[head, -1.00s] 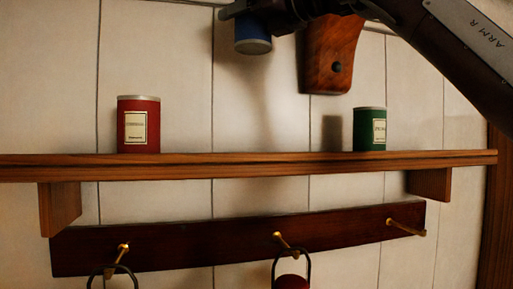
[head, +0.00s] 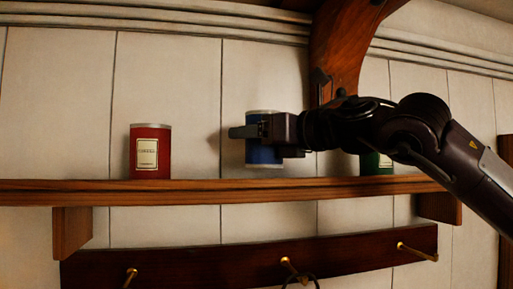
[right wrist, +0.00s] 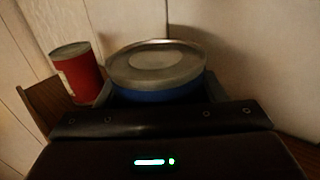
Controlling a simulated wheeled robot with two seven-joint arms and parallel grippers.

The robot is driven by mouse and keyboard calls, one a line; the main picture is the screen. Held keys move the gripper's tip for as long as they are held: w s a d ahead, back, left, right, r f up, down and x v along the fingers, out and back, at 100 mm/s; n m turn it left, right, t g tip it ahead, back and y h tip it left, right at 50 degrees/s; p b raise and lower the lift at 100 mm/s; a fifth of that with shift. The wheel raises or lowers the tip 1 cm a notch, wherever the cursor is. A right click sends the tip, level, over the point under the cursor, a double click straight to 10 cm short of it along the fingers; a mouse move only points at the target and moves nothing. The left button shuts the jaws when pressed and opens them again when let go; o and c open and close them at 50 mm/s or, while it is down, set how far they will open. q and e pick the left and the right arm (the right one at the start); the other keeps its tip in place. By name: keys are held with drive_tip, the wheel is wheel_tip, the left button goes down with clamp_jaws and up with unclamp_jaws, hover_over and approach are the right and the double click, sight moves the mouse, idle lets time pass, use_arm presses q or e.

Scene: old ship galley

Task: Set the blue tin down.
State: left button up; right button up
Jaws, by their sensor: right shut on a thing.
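The blue tin (head: 263,157) is upright in my right gripper (head: 243,131), over the shelf between the red and green tins. Its silver bottom rim shows a small gap above the shelf's front edge. The right gripper is shut on its sides, with one finger across its front. In the right wrist view, the tin's grey lid (right wrist: 155,63) and a strip of its blue side show between the fingers. The wooden shelf (head: 200,190) runs across the head view. My left gripper is not in view.
The red tin (head: 150,153) stands on the shelf to the left, with free shelf between it and the blue tin. The green tin (head: 376,163) stands to the right, partly hidden by my right arm. A wooden bracket (head: 340,50) hangs above. A hook rail (head: 220,262) is below.

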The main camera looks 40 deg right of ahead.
wheel_tip(320, 180, down, 2)
drive_tip(key=shift+s+f, duration=0.1)
drive_tip(key=shift+w+d+f, duration=0.15)
drive_tip(key=shift+w+d, duration=0.05)
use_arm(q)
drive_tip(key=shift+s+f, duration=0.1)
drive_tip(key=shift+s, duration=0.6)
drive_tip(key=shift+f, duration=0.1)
use_arm(e)
drive_tip(key=shift+a+f, duration=0.1)
drive_tip(key=o, duration=1.4)
drive_tip(key=shift+s+a, duration=0.1)
drive_tip(key=shift+s, duration=0.05)
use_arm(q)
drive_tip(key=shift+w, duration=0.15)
